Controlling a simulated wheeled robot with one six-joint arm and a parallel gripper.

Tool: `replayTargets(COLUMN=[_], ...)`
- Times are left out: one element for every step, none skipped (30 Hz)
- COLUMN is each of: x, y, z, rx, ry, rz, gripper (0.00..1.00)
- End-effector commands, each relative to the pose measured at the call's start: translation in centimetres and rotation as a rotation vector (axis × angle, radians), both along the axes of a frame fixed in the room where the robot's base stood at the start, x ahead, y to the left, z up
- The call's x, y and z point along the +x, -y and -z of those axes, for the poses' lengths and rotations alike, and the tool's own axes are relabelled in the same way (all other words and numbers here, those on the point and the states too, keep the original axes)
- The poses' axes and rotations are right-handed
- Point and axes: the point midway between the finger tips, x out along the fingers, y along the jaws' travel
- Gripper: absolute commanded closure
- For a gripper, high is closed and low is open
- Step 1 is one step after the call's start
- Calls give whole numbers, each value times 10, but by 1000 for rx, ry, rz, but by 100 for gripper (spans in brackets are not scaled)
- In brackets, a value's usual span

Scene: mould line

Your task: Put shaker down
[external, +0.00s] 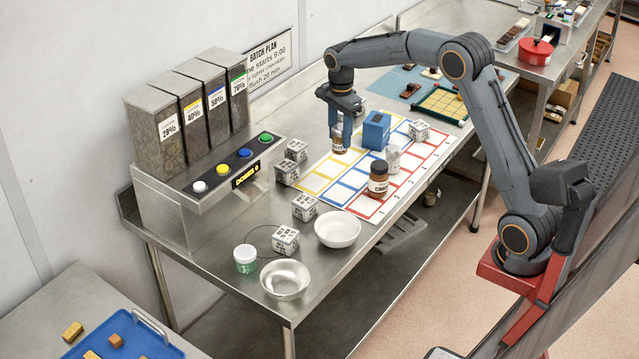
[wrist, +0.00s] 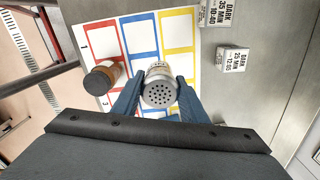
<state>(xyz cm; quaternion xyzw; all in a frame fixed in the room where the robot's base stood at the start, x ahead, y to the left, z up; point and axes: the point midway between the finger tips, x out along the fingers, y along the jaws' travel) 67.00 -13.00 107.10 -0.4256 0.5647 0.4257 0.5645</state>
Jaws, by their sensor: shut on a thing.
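My gripper (external: 340,132) points down over the marked mat and is shut on a shaker (external: 339,147). In the wrist view, the shaker (wrist: 159,90) is upright between my two blue fingers (wrist: 157,100), its silver perforated lid facing the camera. The mat (external: 328,168) has yellow, blue and red outlined cells on white. The shaker is over or on the yellow column side; I cannot tell whether its base touches. A brown jar with a dark lid (external: 378,180) stands in the red column; it also shows in the wrist view (wrist: 101,77).
A blue block (external: 376,131) and a whitish container (external: 393,160) stand close right of my gripper. Several printed white cubes (external: 305,207) sit around the mat. A white bowl (external: 337,230), steel bowl (external: 285,280) and green jar (external: 245,258) are near the front. Hoppers (external: 158,127) stand left.

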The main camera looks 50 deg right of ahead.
Motion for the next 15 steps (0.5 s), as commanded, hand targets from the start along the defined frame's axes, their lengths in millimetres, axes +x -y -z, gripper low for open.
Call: replayTargets(x=[4,6,7,8,8,9,9,9,9,9,8,8,8,7,7], y=[22,32,46,55,65,75,82,88,94,98,101,103,104,104,104], z=[3,3,3,3,2,2,1,1,1,1,3,6,10,14,21], rx=[-1,-1,0,-1,-1,0,-1,-1,0,0,0,0,0,1,0], ry=[2,2,1,2,2,1,2,2,1,1,-1,-2,-2,-3,-4], rz=[89,142,210,256,301,353,388,419,452,471,487,500,506,509,510], gripper=[85,85,85,85,85,85,85,85,85,85,85,85,85,85,85])
